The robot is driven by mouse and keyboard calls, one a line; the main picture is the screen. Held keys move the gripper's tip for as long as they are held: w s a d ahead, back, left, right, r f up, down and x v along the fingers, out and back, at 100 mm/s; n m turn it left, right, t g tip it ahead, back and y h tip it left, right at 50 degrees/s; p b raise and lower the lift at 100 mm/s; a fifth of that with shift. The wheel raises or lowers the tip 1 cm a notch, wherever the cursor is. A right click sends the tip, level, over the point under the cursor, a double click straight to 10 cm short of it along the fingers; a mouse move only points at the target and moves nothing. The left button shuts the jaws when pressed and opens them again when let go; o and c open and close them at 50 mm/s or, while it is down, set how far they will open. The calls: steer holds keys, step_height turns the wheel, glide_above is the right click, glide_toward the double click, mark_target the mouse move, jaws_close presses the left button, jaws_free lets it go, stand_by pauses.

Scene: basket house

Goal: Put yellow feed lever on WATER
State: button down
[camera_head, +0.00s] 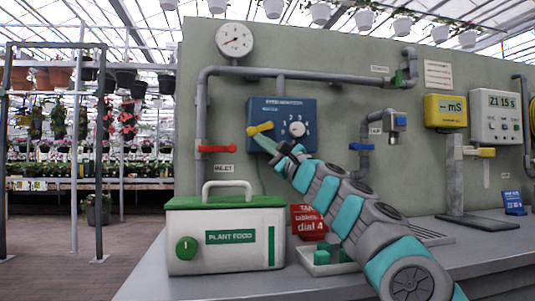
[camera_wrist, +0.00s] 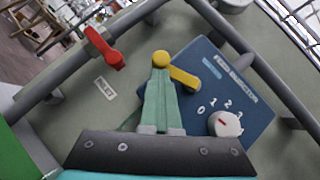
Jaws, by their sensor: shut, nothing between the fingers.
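My gripper (camera_head: 261,138) is just below the lever. In the wrist view, my gripper (camera_wrist: 159,72) has its teal fingers together, empty, with tips right at the round end; I cannot tell whether they touch it.
A numbered white dial (camera_head: 297,129) is right of the lever. A red valve handle (camera_head: 217,149) on a grey pipe is to the left. A plant food box (camera_head: 226,235) and a white tray (camera_head: 324,262) stand on the bench below. A blue-handled tap (camera_head: 361,147) is to the right.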

steer(key=m+t, duration=0.1)
steer(key=a+m+t+b, duration=0.1)
steer(key=m, duration=0.1)
steer(key=shift+s+r+h, duration=0.1)
steer(key=shift+r+h, duration=0.25)
steer(key=shift+h, duration=0.05)
steer(key=shift+s+a+r, duration=0.1)
steer(key=shift+a+r, duration=0.05)
steer(key=shift+r, duration=0.05)
steer(key=shift+b, duration=0.3)
